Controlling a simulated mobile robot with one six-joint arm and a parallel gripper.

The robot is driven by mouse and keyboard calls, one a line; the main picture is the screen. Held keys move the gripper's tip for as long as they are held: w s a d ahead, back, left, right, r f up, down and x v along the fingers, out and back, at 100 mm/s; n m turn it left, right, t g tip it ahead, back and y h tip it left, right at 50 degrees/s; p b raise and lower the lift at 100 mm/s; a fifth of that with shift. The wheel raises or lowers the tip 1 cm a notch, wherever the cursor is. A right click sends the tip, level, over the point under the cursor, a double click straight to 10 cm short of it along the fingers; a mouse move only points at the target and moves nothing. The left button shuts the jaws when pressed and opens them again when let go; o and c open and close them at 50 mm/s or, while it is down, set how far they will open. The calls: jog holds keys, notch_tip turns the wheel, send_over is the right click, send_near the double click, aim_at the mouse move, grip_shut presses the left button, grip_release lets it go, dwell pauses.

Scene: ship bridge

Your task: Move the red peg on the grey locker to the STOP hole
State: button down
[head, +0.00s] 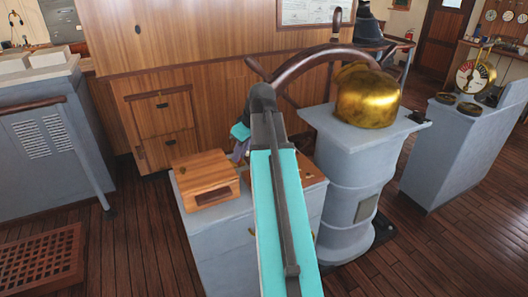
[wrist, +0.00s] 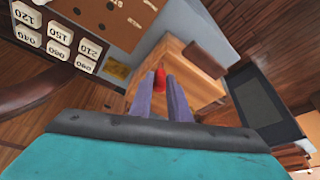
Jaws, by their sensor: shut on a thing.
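In the wrist view the two fingers of my gripper (wrist: 160,97) are closed on the red peg (wrist: 160,78), whose red end shows between the fingertips. In the head view my gripper (head: 239,148) is mostly behind my arm, above the back of the grey locker (head: 215,246), and the peg is hidden. A brown board with small holes (wrist: 118,34) lies at the upper left of the wrist view. Part of a brown board also shows on the locker, right of my arm, in the head view (head: 312,172). No STOP label can be read.
A wooden box (head: 207,180) stands on the locker's left side. White number cards (wrist: 58,32) and a small brass plate (wrist: 117,69) lie beside the holed board. The ship's wheel (head: 310,60) and the brass-topped grey pedestal (head: 345,165) stand close on the right.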

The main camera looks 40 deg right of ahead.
jog(key=shift+m, duration=0.4)
jog(key=w+a, duration=0.2)
jog(key=a, duration=0.2)
jog(key=w+a, duration=0.2)
jog(key=a, duration=0.2)
jog(key=w+a, duration=0.2)
jog(key=a, duration=0.2)
jog(key=shift+w+a, duration=0.15)
jog(key=shift+w, duration=0.15)
jog(key=w+a+f+b, duration=0.1)
jog(key=a+f+b, duration=0.2)
jog(key=a, duration=0.4)
jog(key=w+a+f+m+b, duration=0.1)
jog(key=w+a+f+b, duration=0.1)
jog(key=a, duration=0.5)
jog(key=w+a+f+b, duration=0.1)
jog(key=a+f+b, duration=0.3)
jog(key=a, duration=0.3)
jog(key=shift+w+a+f+h+b, duration=0.3)
jog(key=shift+w+a+h+b, duration=0.1)
jog(key=shift+b, duration=0.1)
jog(key=shift+a, duration=0.1)
